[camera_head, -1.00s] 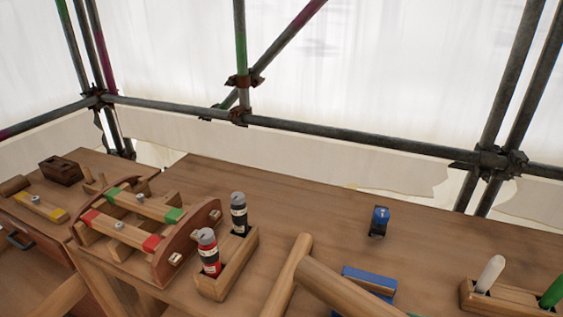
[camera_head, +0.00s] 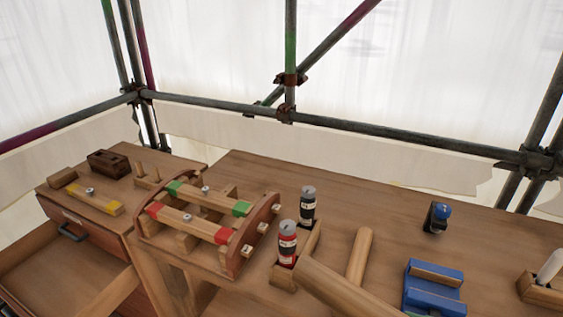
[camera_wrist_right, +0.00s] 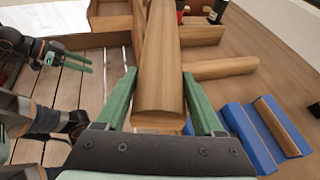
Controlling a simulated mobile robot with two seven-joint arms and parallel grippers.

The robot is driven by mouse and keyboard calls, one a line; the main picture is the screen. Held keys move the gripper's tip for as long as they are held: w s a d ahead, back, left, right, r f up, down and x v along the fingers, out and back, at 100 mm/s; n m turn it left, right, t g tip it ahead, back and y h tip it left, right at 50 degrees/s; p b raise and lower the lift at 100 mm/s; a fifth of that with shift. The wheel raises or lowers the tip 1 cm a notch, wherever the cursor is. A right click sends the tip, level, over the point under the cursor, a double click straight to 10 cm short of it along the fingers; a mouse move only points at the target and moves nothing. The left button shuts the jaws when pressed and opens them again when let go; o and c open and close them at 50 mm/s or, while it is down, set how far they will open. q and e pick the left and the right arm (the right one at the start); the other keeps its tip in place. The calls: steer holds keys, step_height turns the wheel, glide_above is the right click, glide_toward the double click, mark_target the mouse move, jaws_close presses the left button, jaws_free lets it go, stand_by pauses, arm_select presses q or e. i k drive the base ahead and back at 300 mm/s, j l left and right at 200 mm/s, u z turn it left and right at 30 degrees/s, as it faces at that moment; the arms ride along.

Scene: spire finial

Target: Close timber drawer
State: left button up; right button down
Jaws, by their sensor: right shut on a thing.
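The timber drawer (camera_head: 45,262) stands open at the lower left in the head view. I see into its box, with its near end cut off by the frame. Above it, a dark handle (camera_head: 72,235) sits on the cabinet front. My right gripper (camera_wrist_right: 158,95) is shut on a long timber piece (camera_wrist_right: 160,60), with a green finger on each side. This timber also shows at the bottom of the head view (camera_head: 345,295). My left gripper (camera_wrist_right: 78,62) shows at the left of the wrist view, apart from the timber, and its finger gap is unclear.
A wooden jig (camera_head: 205,225) with red and green bars stands on the bench. Two bottles stand in a wooden holder (camera_head: 283,275). A blue block (camera_head: 435,290) and a blue-topped tool (camera_head: 437,217) lie to the right. Scaffold pipes (camera_head: 330,123) run behind.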

mark_target(65, 280)
steer(key=j+u, duration=0.3)
steer(key=j, duration=2.05)
steer(key=i+j, duration=0.1)
steer(key=j, duration=0.3)
steer(key=i+j+u, duration=0.1)
steer(key=j, duration=0.25)
steer(key=i+j+u, duration=0.1)
steer(key=i+j, duration=0.5)
